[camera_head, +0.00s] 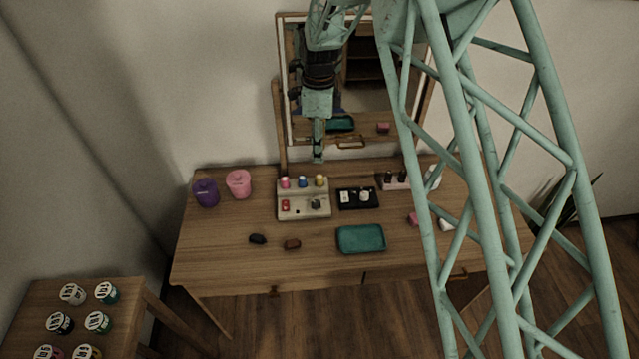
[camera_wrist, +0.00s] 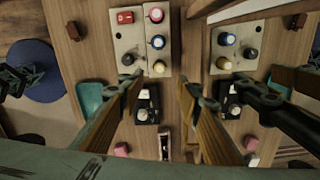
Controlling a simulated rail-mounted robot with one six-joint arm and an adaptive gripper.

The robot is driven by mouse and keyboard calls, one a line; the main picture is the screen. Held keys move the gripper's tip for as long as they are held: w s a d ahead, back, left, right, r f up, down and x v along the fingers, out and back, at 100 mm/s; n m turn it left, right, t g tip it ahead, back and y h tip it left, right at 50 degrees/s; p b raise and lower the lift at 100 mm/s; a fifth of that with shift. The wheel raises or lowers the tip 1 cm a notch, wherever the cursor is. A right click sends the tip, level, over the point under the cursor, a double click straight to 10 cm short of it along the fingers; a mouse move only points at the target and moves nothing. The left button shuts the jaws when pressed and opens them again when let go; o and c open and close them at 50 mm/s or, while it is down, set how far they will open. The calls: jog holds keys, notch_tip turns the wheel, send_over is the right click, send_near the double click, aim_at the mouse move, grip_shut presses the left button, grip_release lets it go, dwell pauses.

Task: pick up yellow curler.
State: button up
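The yellow curler (camera_head: 320,181) stands in the back row of a pale holder (camera_head: 293,212), at the right end beside a blue curler (camera_head: 303,182) and a pink one (camera_head: 285,183). In the wrist view the yellow curler (camera_wrist: 159,66) shows between my fingertips, beyond them. My gripper (camera_head: 318,158) points down above the back of the table, over the holder's far right side. In the wrist view my gripper (camera_wrist: 158,82) has its two fingers apart with nothing held. Its exact height above the curler is unclear.
A black tray (camera_head: 345,207) with small items stands right of the holder. A mirror (camera_head: 283,100) rises close behind. The front left tabletop is mostly clear.

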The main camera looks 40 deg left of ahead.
send_over(320, 177)
jog(key=shift+a+f, duration=0.15)
jog(key=shift+f, duration=3.9)
jog(key=shift+f, duration=0.15)
jog(key=shift+f, duration=2.45)
jog(key=c, duration=0.9)
